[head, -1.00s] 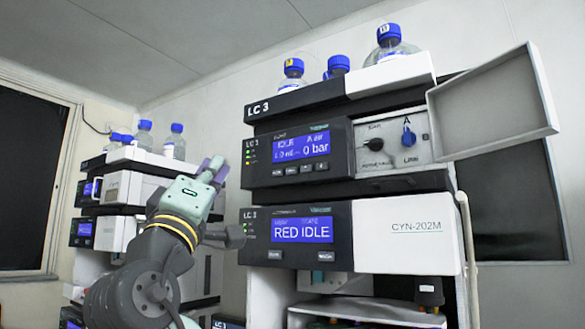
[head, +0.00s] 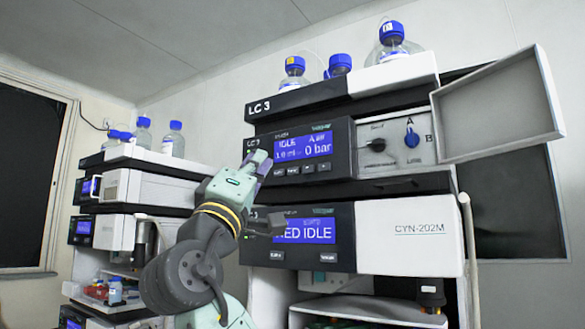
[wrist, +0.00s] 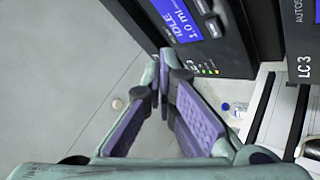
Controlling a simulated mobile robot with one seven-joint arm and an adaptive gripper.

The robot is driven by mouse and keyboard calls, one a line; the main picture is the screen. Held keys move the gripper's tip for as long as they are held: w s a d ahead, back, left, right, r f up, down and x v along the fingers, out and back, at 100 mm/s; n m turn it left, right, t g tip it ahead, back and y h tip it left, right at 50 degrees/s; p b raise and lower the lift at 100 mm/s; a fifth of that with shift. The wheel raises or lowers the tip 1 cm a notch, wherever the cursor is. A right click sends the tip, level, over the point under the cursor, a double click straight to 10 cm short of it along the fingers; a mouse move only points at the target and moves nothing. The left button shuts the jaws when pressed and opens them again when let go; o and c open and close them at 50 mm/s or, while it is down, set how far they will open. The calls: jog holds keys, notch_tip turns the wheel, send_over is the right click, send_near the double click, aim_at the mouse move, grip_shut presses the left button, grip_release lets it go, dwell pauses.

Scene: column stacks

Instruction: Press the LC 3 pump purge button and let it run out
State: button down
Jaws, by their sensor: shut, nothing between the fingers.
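The LC 3 pump module (head: 342,150) has a blue display (head: 303,146) reading IDLE, 0 bar. A row of small dark buttons (head: 308,168) sits below the display; their labels are too small to read. In the wrist view my shut fingertips (wrist: 163,75) are beside the panel edge, near the indicator lights (wrist: 208,70). Two buttons (wrist: 213,27) show there, apart from the fingers.
A flap door (head: 497,103) stands open beside the pump's valve knobs (head: 411,138). Below is a module reading RED IDLE (head: 318,233). Capped bottles (head: 394,42) stand on top. Another instrument stack (head: 120,187) is at the left.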

jog(key=shift+w+d+p, duration=0.3)
jog(key=shift+w+d, duration=0.5)
jog(key=shift+w, duration=0.35)
jog(key=shift+w+d+p, duration=0.25)
jog(key=shift+w+d, duration=0.55)
jog(key=shift+w, duration=0.3)
jog(key=shift+w+d, duration=0.25)
jog(key=shift+w, duration=0.1)
jog(key=shift+w+d, duration=0.25)
jog(key=shift+w, duration=0.05)
dwell(0.4)
dwell(0.4)
jog(key=shift+s+a, duration=0.5)
jog(key=shift+s, duration=0.15)
jog(key=s+a, duration=0.1)
jog(key=s, duration=0.1)
jog(key=s+a+b, duration=0.1)
jog(key=s+a, duration=0.1)
jog(key=shift+b, duration=0.3)
